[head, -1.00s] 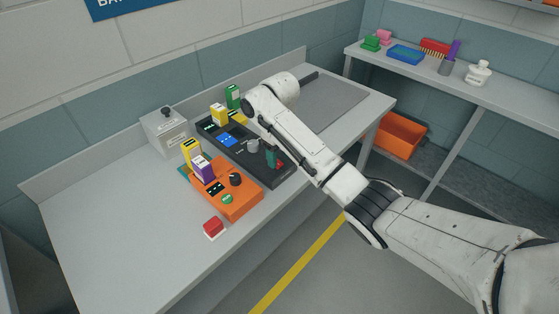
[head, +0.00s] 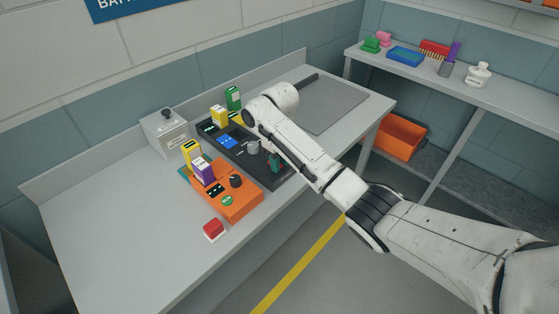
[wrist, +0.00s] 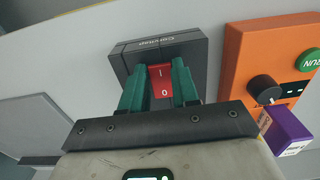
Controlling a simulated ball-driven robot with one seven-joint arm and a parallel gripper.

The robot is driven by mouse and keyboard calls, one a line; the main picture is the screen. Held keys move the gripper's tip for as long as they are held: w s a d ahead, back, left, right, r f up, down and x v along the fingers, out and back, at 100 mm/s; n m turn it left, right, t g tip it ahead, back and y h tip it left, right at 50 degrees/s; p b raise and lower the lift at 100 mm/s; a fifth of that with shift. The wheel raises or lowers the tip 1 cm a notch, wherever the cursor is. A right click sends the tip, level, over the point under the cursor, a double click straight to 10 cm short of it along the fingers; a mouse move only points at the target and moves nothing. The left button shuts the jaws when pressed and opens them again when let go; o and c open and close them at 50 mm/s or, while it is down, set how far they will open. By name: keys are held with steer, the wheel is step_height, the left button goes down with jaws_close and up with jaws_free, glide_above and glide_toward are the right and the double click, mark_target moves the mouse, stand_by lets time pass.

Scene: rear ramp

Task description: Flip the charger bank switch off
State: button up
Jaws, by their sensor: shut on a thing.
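The charger bank (head: 262,176) is a long dark base on the bench, with yellow and green blocks at its far end and a blue panel. In the wrist view its near end (wrist: 197,58) shows a red rocker switch (wrist: 160,82) marked I and O, with upside-down lettering beyond it. My gripper (wrist: 160,74) has its two green fingers on either side of the red switch, closed on it. In the head view my gripper (head: 275,161) is over the bank's near right end, and my arm hides part of the bank.
An orange unit (head: 231,207) with a black knob, green button and purple block sits close beside the bank; it also shows in the wrist view (wrist: 255,45). A grey box (head: 166,134) stands behind. The bench's left is clear.

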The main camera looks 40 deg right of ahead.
jaws_close()
steer(key=shift+w+r+g, duration=0.15)
steer(key=shift+w+g, duration=0.05)
steer(key=shift+g, duration=0.3)
steer(key=shift+w+g, duration=0.2)
steer(key=shift+g, duration=0.3)
steer(key=shift+g+b, duration=0.4)
steer(key=o, duration=0.9)
jaws_free()
steer(key=p+v, duration=0.4)
steer(key=v, duration=0.7)
